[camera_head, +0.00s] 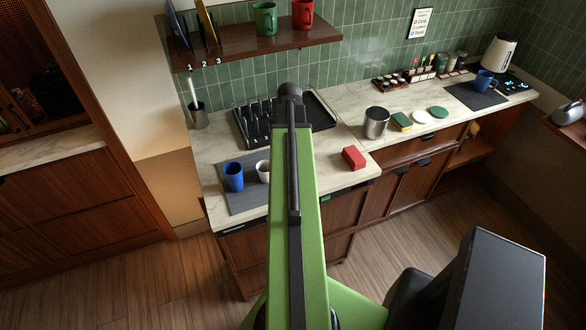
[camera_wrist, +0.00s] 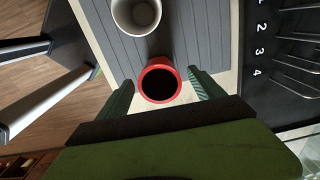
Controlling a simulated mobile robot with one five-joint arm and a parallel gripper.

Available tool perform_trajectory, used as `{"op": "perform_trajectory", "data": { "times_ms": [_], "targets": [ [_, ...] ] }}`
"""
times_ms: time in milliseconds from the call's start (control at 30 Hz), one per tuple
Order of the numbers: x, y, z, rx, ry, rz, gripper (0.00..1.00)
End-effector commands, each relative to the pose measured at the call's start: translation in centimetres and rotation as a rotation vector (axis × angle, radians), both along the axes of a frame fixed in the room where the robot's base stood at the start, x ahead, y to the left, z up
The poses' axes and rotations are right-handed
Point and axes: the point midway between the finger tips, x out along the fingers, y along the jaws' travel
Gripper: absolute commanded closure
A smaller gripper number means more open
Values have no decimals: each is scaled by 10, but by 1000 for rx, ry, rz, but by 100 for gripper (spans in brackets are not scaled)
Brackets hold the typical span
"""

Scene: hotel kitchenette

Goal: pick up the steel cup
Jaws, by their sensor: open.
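The steel cup (camera_head: 376,124) stands upright on the counter in the head view, right of my arm and left of a yellow-green sponge. It does not show in the wrist view. My gripper (camera_wrist: 160,76) is open in the wrist view, its two fingers on either side of a red cup (camera_wrist: 160,101) with a dark inside. I cannot tell whether the fingers touch it. A white cup (camera_wrist: 136,14) stands just beyond on a grey slatted mat (camera_wrist: 192,40). In the head view my arm hides the gripper and the red cup.
A blue cup (camera_head: 233,177) stands on the left mat. A black rack (camera_head: 318,112) is behind it. A red block (camera_head: 354,157) lies near the counter's front edge. The sponge (camera_head: 401,121), a white disc (camera_head: 422,117) and a green disc (camera_head: 439,112) lie right of the steel cup.

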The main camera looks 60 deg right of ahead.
Motion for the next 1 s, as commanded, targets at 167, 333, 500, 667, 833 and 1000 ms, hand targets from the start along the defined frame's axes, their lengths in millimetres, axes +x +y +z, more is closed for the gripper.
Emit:
{"op": "perform_trajectory", "data": {
  "times_ms": [167, 333, 500, 667, 833, 1000],
  "targets": [
    [-3, -1, -21, 0, 0, 0, 23],
    [-5, -2, -50, 0, 0, 0, 23],
    [-5, -2, -51, 0, 0, 1, 23],
    [-4, -2, -50, 0, 0, 1, 28],
    [-4, -2, -50, 0, 0, 1, 50],
    [-4, -1, -50, 0, 0, 2, 73]
  ]
}}
